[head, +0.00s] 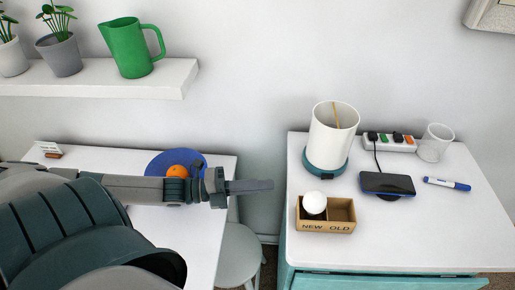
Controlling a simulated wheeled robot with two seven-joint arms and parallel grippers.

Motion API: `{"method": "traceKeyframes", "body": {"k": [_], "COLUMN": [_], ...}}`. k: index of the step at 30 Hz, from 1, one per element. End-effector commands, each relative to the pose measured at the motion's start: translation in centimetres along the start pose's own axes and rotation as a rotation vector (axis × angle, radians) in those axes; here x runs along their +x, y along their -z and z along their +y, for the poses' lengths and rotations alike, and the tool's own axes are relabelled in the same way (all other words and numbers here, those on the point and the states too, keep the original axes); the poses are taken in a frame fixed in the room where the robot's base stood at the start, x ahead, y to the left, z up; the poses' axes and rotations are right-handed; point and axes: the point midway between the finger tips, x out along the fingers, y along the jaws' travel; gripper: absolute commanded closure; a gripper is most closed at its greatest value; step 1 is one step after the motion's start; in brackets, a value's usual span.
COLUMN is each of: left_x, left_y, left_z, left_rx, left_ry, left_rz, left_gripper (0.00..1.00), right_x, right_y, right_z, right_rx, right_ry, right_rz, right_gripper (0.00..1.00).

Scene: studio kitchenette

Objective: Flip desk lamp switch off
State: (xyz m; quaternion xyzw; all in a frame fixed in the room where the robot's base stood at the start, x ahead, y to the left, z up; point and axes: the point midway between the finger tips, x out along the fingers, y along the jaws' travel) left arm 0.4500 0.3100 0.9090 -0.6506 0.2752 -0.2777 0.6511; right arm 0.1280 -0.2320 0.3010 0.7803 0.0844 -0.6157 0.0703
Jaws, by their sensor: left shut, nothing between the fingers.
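The desk lamp appears to be the white cylindrical shade (325,137) on a round teal base (318,168), upright at the back left of the right-hand white table. A small dark spot (326,176) on the front of the base may be its switch; it is too small to tell its position. My left gripper (262,186) is shut and empty, its fingers pointing right over the gap between the two tables. It is left of the lamp and apart from it. My right gripper is not in view.
A box marked NEW and OLD (340,226) holding a white bulb (314,202) stands in front of the lamp. To its right are a power strip (389,143), a phone (387,183), a glass (434,144) and a marker (447,184). The table's front right is clear.

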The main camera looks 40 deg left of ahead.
Motion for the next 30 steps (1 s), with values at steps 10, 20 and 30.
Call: {"method": "traceKeyframes", "body": {"k": [10,20,30], "left_x": [-1.11,-1.08,-1.08], "left_y": [0.03,0.01,0.02], "left_z": [-0.03,-0.04,-0.03], "left_rx": [0.0,0.0,0.0], "left_ry": [0.0,0.0,0.0], "left_rz": [0.001,0.001,0.001], "left_gripper": [1.0,1.0,1.0], "right_x": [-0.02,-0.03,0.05], "right_y": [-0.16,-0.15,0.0], "right_z": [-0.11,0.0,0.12], "right_rx": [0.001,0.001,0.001], "right_ry": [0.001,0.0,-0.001], "right_rz": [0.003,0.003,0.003], "right_gripper": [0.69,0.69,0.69]}}
